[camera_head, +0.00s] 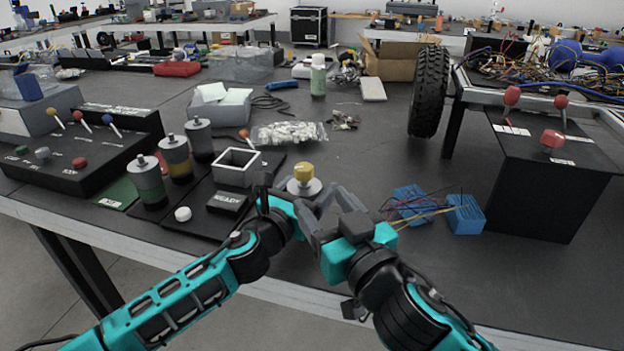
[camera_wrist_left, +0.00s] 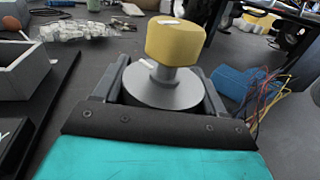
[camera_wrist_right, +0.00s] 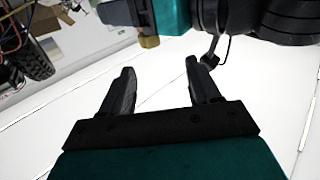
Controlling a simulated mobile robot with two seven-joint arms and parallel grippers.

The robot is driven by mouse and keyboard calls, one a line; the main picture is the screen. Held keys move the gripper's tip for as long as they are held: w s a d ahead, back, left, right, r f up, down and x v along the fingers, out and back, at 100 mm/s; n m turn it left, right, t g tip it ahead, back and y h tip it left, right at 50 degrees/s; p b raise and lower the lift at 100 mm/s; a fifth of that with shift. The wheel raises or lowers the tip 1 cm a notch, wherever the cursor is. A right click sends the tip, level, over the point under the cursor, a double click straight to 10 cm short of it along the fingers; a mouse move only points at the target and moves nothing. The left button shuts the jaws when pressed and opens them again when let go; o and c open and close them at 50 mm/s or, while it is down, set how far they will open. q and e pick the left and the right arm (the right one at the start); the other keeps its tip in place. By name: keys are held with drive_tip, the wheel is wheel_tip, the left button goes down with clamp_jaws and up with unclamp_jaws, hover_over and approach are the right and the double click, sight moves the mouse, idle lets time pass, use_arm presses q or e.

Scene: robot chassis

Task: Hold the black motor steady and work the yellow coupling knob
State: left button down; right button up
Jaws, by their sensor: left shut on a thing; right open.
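The yellow coupling knob (camera_head: 303,172) sits on a grey shaft above the motor's round grey top (camera_head: 303,187). In the left wrist view the yellow knob (camera_wrist_left: 175,42) stands above the grey motor top (camera_wrist_left: 165,92), and the lower body is hidden. My left gripper (camera_head: 284,190) is shut on the motor, one finger on each side below the knob. My right gripper (camera_head: 325,203) is open and empty, just right of and in front of the knob. Its spread fingers (camera_wrist_right: 160,70) show apart in the right wrist view, with a yellow piece, probably the knob (camera_wrist_right: 148,41), beyond them.
A grey open box (camera_head: 237,167) and a black "READY" block (camera_head: 228,202) stand left of the motor. Several canisters (camera_head: 175,158) are farther left. Blue wired blocks (camera_head: 465,214) lie right, before a black lever box (camera_head: 553,185).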

drive_tip(key=n+y, duration=0.1)
drive_tip(key=n+g+y, duration=0.3)
drive_tip(key=y, duration=0.1)
approach(307, 172)
drive_tip(key=x, duration=1.1)
drive_tip(key=shift+w+f, duration=0.1)
drive_tip(key=shift+w, duration=0.4)
drive_tip(key=shift+c, duration=0.3)
drive_tip(key=shift+d, duration=0.1)
drive_tip(key=c, duration=0.9)
drive_tip(key=shift+s+a+m+t+h, duration=0.15)
drive_tip(key=shift+m+t+h, duration=0.3)
drive_tip(key=shift+m+h, duration=0.35)
drive_tip(key=shift+w+a+m+t+h, duration=0.1)
drive_tip(key=shift+m+t+h, duration=0.35)
drive_tip(key=shift+m+h, duration=0.3)
drive_tip(key=shift+d+m+t+h, duration=0.15)
drive_tip(key=shift+m+t+h, duration=0.8)
drive_tip(key=shift+h, duration=0.8)
drive_tip(key=o, duration=1)
drive_tip(key=shift+c, duration=0.2)
